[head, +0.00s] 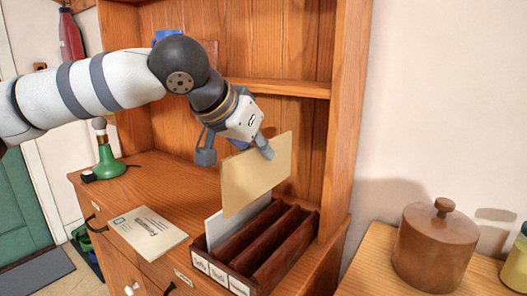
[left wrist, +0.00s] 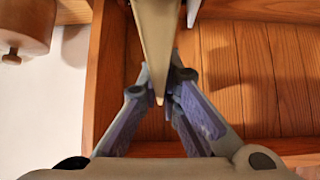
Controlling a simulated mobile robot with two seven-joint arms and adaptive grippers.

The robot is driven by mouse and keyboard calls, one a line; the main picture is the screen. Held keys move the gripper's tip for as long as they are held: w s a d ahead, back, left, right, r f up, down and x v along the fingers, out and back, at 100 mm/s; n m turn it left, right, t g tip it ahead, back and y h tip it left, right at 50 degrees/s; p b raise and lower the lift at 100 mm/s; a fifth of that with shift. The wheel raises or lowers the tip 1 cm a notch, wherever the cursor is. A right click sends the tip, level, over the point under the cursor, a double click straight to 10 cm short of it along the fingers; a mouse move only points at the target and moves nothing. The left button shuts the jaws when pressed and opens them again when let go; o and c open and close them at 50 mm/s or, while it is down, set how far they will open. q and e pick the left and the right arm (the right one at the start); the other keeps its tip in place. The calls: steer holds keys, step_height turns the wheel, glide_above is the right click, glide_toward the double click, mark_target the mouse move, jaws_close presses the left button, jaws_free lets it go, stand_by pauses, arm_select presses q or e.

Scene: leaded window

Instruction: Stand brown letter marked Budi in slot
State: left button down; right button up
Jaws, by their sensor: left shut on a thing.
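A plain brown letter (head: 257,179) is held tilted above the letter rack. My left gripper (head: 263,148) is shut on its upper edge. In the left wrist view the letter (left wrist: 155,35) shows edge-on between the fingers (left wrist: 160,92). The dark wooden rack (head: 263,284) has three slots with white labels on its front. The middle label (head: 218,276) seems to read Budi; the others are hard to read. A white letter (head: 214,229) stands in the leftmost slot. The middle and right slots look empty. The brown letter's lower edge appears above the rack, apart from it.
A cream booklet or envelope (head: 147,231) lies on the cabinet top left of the rack. A green lamp base (head: 108,162) stands further left. A shelf (head: 283,87) and side panel (head: 345,120) enclose the back and right. A brown lidded pot (head: 433,245) stands on the right-hand table.

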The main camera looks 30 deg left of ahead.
mark_target(237, 193)
arm_select(q)
steer(key=shift+a, duration=0.2)
step_height(237, 193, down, 12)
stand_by(1.1)
steer(key=shift+f, duration=0.1)
steer(key=c, duration=1.7)
jaws_free()
steer(key=v, duration=1.2)
